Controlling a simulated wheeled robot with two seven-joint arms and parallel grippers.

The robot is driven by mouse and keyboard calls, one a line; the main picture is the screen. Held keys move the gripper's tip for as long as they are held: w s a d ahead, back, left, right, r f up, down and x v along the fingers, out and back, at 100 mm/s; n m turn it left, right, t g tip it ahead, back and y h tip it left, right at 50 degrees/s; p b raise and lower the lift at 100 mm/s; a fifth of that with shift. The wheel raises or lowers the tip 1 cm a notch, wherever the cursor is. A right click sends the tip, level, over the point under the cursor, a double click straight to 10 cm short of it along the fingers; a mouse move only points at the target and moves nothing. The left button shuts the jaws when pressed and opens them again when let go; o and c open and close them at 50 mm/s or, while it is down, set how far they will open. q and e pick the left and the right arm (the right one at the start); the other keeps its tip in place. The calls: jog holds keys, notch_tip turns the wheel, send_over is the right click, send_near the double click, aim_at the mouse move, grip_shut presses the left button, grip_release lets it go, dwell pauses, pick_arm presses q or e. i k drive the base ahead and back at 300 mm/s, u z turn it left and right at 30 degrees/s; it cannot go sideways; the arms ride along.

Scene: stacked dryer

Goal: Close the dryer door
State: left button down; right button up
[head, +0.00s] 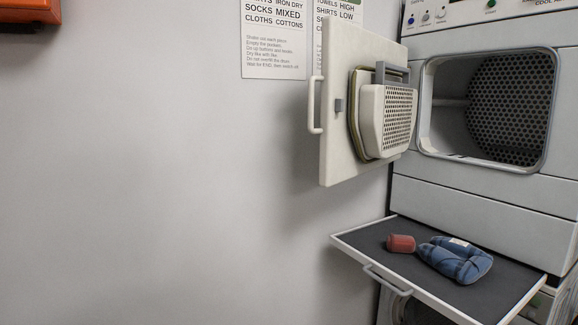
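The dryer (480,205) is a white stacked machine at the right of the head view. Its door (340,100) stands wide open, swung out to the left of the opening. A white handle (316,105) is on the door's outer left side, and a perforated lint-screen panel (398,120) bulges from its inner face. The square opening (425,115) shows a dark perforated drum (510,105) with no laundry visible in it. Neither of my grippers is in the view.
A pulled-out shelf (355,243) with a dark top juts out below the opening. Folded blue jeans (455,262) and a small red item (401,243) lie on it. A grey wall with printed signs is behind. An orange box (30,10) hangs at top left. The left side is clear.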

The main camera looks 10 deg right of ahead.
aim_at(366, 125)
jog(key=z, duration=0.4)
jog(key=i, duration=0.85)
jog(key=z, duration=0.6)
